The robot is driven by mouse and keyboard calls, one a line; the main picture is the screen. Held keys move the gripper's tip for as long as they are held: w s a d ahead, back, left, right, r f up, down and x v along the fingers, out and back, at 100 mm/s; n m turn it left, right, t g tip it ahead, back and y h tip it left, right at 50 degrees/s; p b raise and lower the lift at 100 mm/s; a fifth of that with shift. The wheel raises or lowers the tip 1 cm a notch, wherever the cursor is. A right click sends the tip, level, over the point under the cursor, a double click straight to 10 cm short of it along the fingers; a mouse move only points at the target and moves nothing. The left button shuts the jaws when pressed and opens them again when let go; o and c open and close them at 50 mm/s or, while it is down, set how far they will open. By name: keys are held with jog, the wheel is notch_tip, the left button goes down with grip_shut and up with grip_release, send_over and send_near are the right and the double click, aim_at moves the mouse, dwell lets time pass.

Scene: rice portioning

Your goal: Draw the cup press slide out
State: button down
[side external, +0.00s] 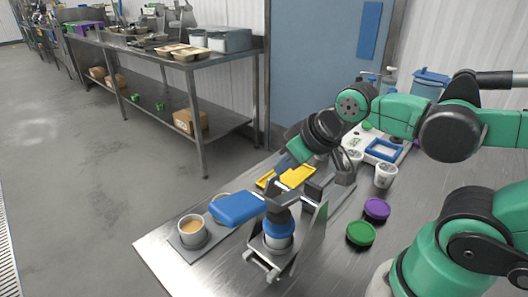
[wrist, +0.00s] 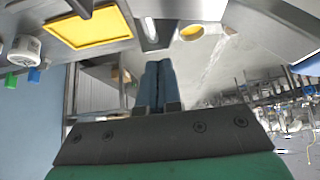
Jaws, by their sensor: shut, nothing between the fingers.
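The cup press stands on the steel table in the side external view, with a grey frame (side external: 312,240), a blue lever handle (side external: 237,208) and a blue and white round part (side external: 279,233) under its head. A pale metal slide (side external: 262,266) with a bar-like end shows low at the press's front. My gripper (side external: 288,157) is above and behind the press, near the yellow tray, apart from the slide. In the wrist view its two blue-grey fingers (wrist: 157,86) are together with nothing between them. I cannot clearly make out the slide in the wrist view.
A cup (side external: 191,231) with tan contents stands left of the press. A yellow tray (side external: 298,176) lies behind it. Green (side external: 360,234) and purple (side external: 377,209) lids and a white cup (side external: 385,176) are at right. Bare table (side external: 185,276) shows in front.

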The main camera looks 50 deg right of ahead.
dwell(0.3)
jog(key=c, duration=0.8)
grip_release()
jog(key=shift+r, duration=0.25)
jog(key=shift+c, duration=0.2)
jog(key=shift+o, duration=0.2)
jog(key=r, duration=0.4)
jog(key=shift+d+r, duration=0.25)
jog(key=shift+r, duration=0.1)
jog(key=g, duration=0.7)
send_over(315, 184)
notch_tip(315, 184, down, 8)
jog(key=shift+w+a+f, duration=0.1)
jog(key=shift+f, duration=3.3)
grip_shut()
